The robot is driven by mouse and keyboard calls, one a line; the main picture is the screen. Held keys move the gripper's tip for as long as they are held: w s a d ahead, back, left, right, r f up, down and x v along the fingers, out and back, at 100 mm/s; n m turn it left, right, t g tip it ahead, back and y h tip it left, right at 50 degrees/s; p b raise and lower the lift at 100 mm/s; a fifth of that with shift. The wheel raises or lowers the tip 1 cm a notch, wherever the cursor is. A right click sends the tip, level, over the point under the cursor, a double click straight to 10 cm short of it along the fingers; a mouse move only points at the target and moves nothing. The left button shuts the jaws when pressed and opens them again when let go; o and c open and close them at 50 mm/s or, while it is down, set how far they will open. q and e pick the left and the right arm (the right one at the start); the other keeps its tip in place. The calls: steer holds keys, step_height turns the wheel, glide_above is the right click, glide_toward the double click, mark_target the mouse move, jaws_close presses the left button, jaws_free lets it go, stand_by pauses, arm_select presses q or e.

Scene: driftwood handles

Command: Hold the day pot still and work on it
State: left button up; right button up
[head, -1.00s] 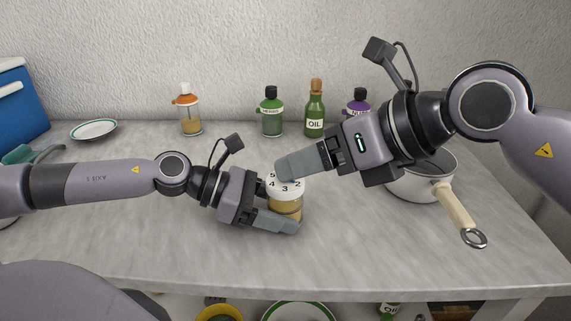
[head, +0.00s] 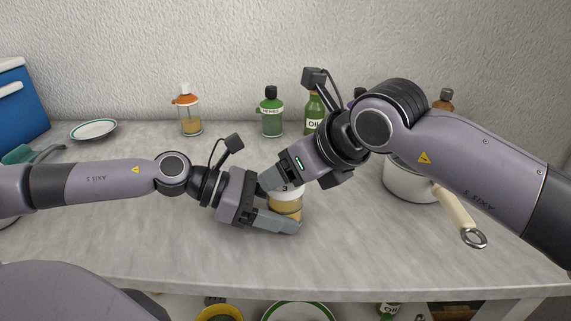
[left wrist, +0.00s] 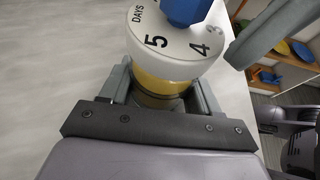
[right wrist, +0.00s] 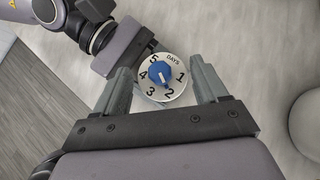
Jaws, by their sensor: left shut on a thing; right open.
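The day pot (head: 288,207) is a glass jar with tan contents and a white lid (right wrist: 150,92) carrying black numbers, the word DAYS and a blue knob (right wrist: 161,76). It stands upright on the worktop. My left gripper (head: 281,206) is shut on the jar's body from the left; the left wrist view shows the lid (left wrist: 150,52) above its fingers. My right gripper (right wrist: 163,84) is open above the pot, with its fingers apart on either side of the lid and knob. In the head view it hides the knob and most of the lid.
A white saucepan (head: 405,184) with a cream handle stands to the right, partly behind my right arm. An orange-topped jar (head: 188,115), a green bottle (head: 270,113) and an oil bottle (head: 314,110) stand along the back. A plate (head: 93,130) lies back left. The front worktop is clear.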

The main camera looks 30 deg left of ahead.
steer(key=shift+x, duration=1)
